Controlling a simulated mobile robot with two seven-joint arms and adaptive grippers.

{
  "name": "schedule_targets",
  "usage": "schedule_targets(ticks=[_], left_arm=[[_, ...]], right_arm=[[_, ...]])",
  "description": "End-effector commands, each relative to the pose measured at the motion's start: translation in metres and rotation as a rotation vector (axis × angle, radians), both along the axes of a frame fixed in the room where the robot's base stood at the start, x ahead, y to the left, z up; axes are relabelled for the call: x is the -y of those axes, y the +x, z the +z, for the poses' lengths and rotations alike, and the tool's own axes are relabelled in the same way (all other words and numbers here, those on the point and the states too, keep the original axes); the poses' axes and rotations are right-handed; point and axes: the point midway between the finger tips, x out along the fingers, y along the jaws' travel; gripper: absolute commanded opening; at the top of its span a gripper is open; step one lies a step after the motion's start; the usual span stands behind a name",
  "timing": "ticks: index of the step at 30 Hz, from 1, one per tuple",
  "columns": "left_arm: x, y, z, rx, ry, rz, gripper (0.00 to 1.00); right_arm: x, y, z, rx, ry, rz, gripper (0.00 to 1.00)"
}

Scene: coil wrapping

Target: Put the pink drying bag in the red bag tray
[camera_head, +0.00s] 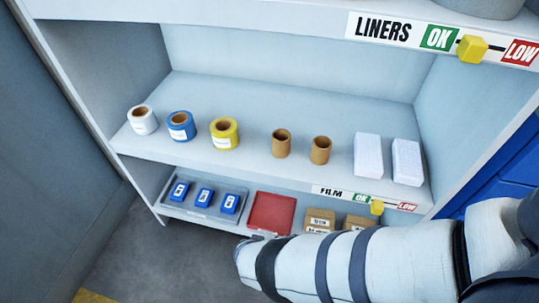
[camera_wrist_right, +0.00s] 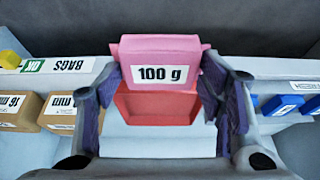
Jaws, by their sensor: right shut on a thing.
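The pink drying bag (camera_wrist_right: 160,50), labelled "100 g", is between the purple-padded fingers of my right gripper (camera_wrist_right: 160,74), which is shut on it. The red bag tray (camera_wrist_right: 155,120) shows just behind and below the bag in the right wrist view, partly covered by it. In the head view the red tray (camera_head: 270,214) lies on the lower shelf and looks empty. My right arm comes in from the right in front of that shelf; its gripper and the bag cannot be made out there. Whether the bag touches the tray cannot be told. My left gripper is not in view.
A grey tray (camera_head: 166,211) with blue packs (camera_head: 204,197) lies left of the red tray. Cardboard boxes (camera_head: 320,219) stand to its right. The upper shelf (camera_head: 200,90) above holds tape rolls (camera_head: 181,126), brown cores (camera_head: 282,142) and white stacks (camera_head: 367,155).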

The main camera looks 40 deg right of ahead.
Motion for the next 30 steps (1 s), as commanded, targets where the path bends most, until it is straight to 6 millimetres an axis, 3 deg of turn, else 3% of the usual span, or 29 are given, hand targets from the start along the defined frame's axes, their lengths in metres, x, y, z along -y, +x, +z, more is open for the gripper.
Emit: schedule_targets(ticks=[1,4,15,24,30], left_arm=[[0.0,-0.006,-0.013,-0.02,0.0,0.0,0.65],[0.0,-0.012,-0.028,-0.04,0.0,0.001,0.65],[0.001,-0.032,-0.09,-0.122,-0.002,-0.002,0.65],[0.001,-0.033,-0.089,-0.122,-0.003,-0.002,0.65],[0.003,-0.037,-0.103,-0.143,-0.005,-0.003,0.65]], right_arm=[[0.014,0.009,-0.009,-0.003,-0.002,-0.009,0.32],[0.037,0.028,-0.01,-0.003,-0.001,-0.011,0.32],[0.068,0.056,-0.013,-0.008,0.001,-0.002,0.32],[0.105,0.09,-0.003,0.0,0.002,-0.001,0.32],[0.107,0.09,-0.038,-0.004,0.001,0.002,0.32]])
